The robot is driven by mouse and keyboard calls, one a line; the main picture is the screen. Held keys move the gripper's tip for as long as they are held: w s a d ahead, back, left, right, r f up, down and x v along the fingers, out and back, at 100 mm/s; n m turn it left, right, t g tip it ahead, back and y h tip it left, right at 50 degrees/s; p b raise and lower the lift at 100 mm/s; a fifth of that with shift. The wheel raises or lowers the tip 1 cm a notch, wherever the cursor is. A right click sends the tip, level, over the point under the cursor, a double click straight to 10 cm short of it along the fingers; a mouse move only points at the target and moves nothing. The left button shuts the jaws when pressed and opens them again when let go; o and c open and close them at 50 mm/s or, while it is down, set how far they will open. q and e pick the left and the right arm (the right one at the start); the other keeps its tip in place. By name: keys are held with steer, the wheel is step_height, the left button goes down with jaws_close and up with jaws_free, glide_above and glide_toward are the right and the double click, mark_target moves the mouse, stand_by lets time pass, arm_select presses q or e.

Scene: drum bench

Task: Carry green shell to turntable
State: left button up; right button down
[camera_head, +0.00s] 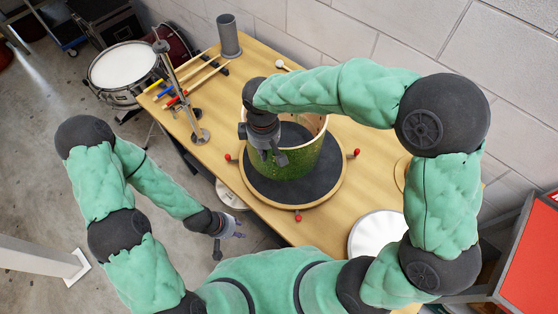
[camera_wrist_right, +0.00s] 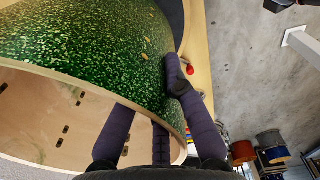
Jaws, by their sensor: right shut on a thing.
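The green shell (camera_head: 303,164) is a sparkly green drum cylinder with a pale wooden inside. It is over the dark round turntable (camera_head: 305,190), towards its back; I cannot tell whether its lower edge touches. My right gripper (camera_head: 270,157) is shut on the near-left wall of the shell. In the right wrist view, the dark fingers (camera_wrist_right: 160,140) straddle the rim of the green shell (camera_wrist_right: 95,50), with its wooden inside facing the camera. My left gripper (camera_head: 230,235) hangs empty off the table's front-left edge, its fingers spread.
Red knobs (camera_head: 298,217) stick out around the turntable. A metal stand (camera_head: 198,135), a grey cylinder (camera_head: 229,36) and sticks (camera_head: 190,65) are at the table's left. A white drumhead (camera_head: 377,232) lies at the near right. A snare drum (camera_head: 122,65) stands left of the table.

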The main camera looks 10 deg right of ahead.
steer(key=d+f+b, duration=0.1)
steer(key=d+f, duration=0.2)
steer(key=f, duration=0.4)
steer(key=shift+w+d+f, duration=0.25)
steer(key=shift+w+d, duration=0.05)
steer(key=shift+d, duration=0.05)
steer(key=shift+f+b, duration=0.1)
steer(key=shift+b, duration=0.2)
steer(key=c, duration=1.3)
jaws_free()
steer(key=shift+f, duration=0.1)
steer(key=shift+s, duration=0.1)
step_height(320, 180, up, 12)
steer(key=p, duration=0.2)
